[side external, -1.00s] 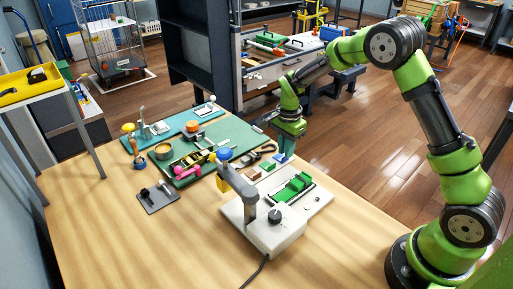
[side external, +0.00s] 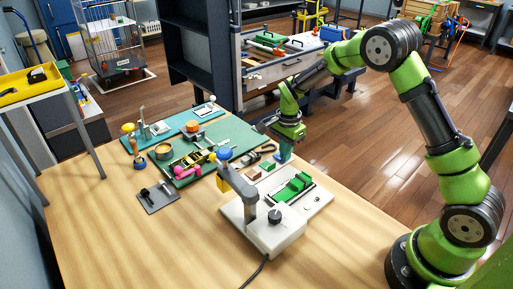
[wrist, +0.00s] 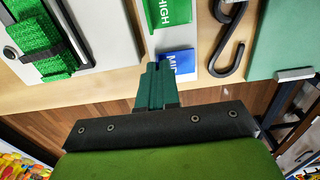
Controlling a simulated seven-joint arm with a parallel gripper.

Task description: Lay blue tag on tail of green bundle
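The blue tag (wrist: 178,62), marked MID, lies flat near the table's far edge. In the wrist view it is just beyond and right of my teal fingertips (wrist: 152,68), which partly overlap its edge. In the side view my gripper (side external: 285,154) points down at the tag's place and hides most of it. The fingers line up in the wrist view, so I cannot tell their opening or any contact with the tag. The green bundle (side external: 292,186) sits strapped on a pale plate (side external: 316,205); it also shows at the wrist view's upper left (wrist: 45,35).
A green tag (wrist: 168,12) marked HIGH lies beside the blue one. A black S-hook (wrist: 229,40) and a green mat (wrist: 290,40) lie to the right. A grey post device (side external: 242,190) stands by the bundle plate. The front-left table is clear.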

